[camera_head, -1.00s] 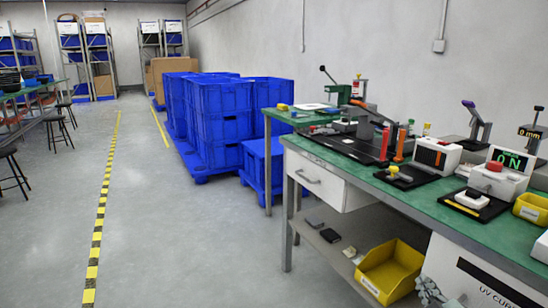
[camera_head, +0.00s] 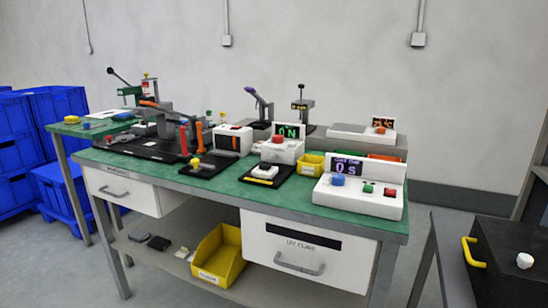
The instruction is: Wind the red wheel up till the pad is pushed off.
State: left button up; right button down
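A red round knob (camera_head: 278,139) sits on top of a white box (camera_head: 281,151) whose display (camera_head: 288,131) reads 0 N in green. It is the most wheel-like red part I see. In front of the box, a small white block (camera_head: 264,171) with a yellow strip rests on a black plate (camera_head: 282,180). I cannot tell for certain whether this block is the pad. Neither of my grippers is in view.
The green bench (camera_head: 236,187) also carries a white timer box (camera_head: 358,197) with blue, green and red knobs, a yellow bin (camera_head: 310,164) and a black fixture (camera_head: 150,148) with orange handles. A dark cabinet (camera_head: 509,255) stands at the right. Grey floor shows in front.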

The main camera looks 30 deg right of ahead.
aim_at(276, 139)
jog(key=z, duration=1)
